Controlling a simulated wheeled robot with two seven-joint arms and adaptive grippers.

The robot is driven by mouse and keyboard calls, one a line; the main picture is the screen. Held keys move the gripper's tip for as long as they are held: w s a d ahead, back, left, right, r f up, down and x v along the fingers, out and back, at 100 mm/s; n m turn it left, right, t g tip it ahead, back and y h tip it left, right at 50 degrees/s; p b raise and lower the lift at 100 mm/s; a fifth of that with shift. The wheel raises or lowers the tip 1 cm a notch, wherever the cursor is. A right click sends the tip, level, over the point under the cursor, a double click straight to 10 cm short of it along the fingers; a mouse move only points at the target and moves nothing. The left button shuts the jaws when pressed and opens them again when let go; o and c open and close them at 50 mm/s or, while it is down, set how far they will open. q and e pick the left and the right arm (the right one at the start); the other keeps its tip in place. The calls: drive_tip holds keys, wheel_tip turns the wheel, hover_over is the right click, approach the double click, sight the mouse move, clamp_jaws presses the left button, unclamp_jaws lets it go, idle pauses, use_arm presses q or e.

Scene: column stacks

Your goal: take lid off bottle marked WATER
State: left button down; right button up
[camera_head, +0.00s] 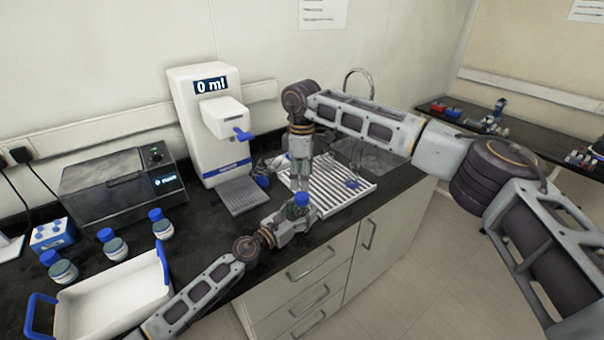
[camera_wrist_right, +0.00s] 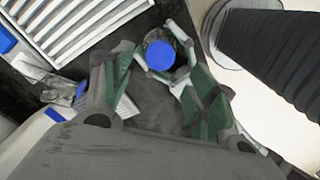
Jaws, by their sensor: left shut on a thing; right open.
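A small bottle (camera_head: 293,211) with a blue lid (camera_head: 302,199) is held near the front edge of the counter. My left gripper (camera_head: 297,214) is shut on its body. No marking on it can be read, so I cannot tell whether it says WATER. My right gripper (camera_head: 300,179) is open and points down just above the lid. In the right wrist view the blue lid (camera_wrist_right: 160,55) lies near the tips of my right gripper's green-padded fingers (camera_wrist_right: 155,72). The lid is on the bottle, and I see no right finger closed on it.
A white ribbed drying rack (camera_head: 335,192) lies behind the bottle. A white dispenser reading 0 ml (camera_head: 207,120) stands to its left. Three blue-lidded bottles (camera_head: 114,246), a white tray (camera_head: 100,297) with blue handles and a grey device (camera_head: 118,183) are further left.

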sight(302, 195)
drive_tip(key=shift+f, duration=3.75)
drive_tip(key=shift+c, duration=0.2)
drive_tip(key=c, duration=1.1)
